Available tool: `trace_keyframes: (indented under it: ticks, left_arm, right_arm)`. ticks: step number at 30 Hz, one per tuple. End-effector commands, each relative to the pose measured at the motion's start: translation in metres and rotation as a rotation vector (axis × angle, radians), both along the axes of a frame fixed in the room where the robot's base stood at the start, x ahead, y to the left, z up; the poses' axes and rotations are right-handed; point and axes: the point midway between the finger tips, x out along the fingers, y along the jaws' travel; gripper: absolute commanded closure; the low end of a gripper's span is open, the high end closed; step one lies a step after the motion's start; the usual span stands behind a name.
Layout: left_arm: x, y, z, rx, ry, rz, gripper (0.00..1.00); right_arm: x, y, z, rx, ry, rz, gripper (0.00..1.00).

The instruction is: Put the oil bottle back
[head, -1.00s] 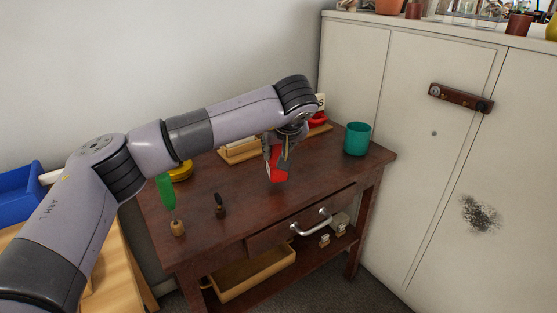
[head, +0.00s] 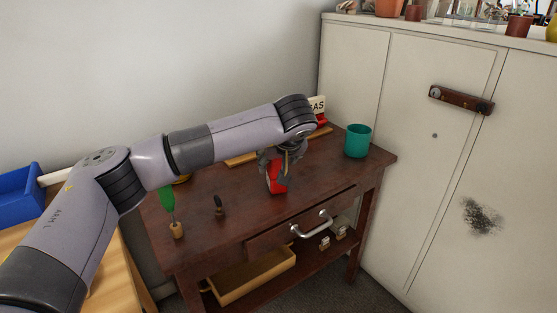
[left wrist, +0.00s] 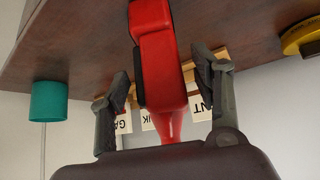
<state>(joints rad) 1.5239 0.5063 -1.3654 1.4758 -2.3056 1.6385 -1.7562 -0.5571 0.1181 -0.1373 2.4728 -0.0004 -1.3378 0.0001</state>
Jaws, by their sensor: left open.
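A red bottle (head: 276,183), which I take as the oil bottle, stands on the dark wooden table. In the left wrist view the red bottle (left wrist: 160,65) has a tapering spout and a dark strip on one side. My left gripper (head: 282,160) is over it, fingers pointing down. In the left wrist view the fingers are apart on either side of the bottle, with visible gaps. My right gripper is not in view.
A wooden strip with label cards, one reading GAS (head: 317,104), lies at the table's back. A teal cup (head: 357,140) stands at the right. A green-handled tool (head: 167,200) and a small dark-handled tool (head: 219,204) stand front left. A tall cabinet (head: 430,150) borders the right.

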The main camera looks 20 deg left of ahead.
Motion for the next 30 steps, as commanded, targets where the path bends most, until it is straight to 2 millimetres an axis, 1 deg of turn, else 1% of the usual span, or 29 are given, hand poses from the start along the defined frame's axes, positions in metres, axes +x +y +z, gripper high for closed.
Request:
trace_keyframes:
  ticks: [7, 10, 14, 19, 24, 30]
  left_arm:
    - [0.0, 0.0, 0.001, 0.0, 0.0, 0.0, 0.42]
    - [-0.003, -0.002, 0.008, 0.0, -0.001, -0.001, 0.42]
    - [-0.015, -0.009, 0.027, 0.0, -0.004, -0.003, 0.42]
    - [-0.036, -0.02, 0.057, 0.0, -0.004, -0.003, 0.42]
    - [-0.053, -0.03, 0.081, 0.0, -0.003, -0.001, 0.42]
    - [-0.064, -0.036, 0.094, 0.0, -0.001, -0.001, 0.42]
  right_arm:
    - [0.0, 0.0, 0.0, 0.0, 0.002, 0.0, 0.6]
    - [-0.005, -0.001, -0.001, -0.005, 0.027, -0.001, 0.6]
    - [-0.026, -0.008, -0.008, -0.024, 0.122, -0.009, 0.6]
    - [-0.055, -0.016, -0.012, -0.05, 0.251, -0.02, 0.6]
    - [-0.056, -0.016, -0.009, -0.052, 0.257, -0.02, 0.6]
    - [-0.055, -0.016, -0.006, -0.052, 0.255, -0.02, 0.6]
